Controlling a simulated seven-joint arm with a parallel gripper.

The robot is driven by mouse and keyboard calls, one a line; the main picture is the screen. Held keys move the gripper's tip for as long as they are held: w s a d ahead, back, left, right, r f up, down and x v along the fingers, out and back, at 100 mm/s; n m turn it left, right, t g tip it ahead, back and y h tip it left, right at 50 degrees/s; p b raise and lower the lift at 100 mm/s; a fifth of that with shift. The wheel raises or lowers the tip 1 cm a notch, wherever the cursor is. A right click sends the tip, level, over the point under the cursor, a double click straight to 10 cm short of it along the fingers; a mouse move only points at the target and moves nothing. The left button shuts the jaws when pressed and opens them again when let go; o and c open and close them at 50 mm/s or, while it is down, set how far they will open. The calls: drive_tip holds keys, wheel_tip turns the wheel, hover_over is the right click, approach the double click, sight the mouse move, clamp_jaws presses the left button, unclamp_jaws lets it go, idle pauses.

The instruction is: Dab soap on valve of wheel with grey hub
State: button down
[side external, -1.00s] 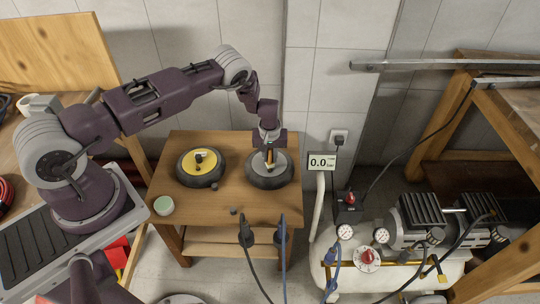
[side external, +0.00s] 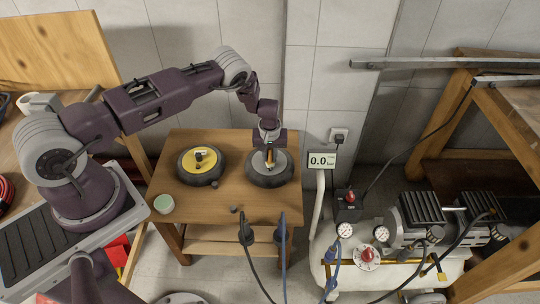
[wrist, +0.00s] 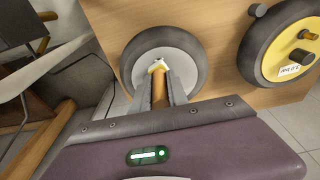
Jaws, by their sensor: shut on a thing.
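The wheel with the grey hub (side external: 285,178) lies flat on the right of the small wooden table, its black tyre around a grey disc. It also shows in the wrist view (wrist: 191,62). My gripper (side external: 268,154) is above its hub, pointing down. It is shut on a brush with an orange-brown handle (wrist: 159,92) and a pale tip. The tip is over the hub, near the centre; I cannot tell whether it touches the valve, which is hidden. A small white pot with pale green contents (side external: 163,204), likely the soap, stands at the table's front left.
A wheel with a yellow hub (side external: 187,168) lies to the left, also in the wrist view (wrist: 285,45). Small dark caps (side external: 233,209) lie on the table (side external: 200,220). Two hose ends (side external: 246,232) hang at the front edge.

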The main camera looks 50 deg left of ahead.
idle(0.4)
drive_tip(key=shift+r, duration=3.45)
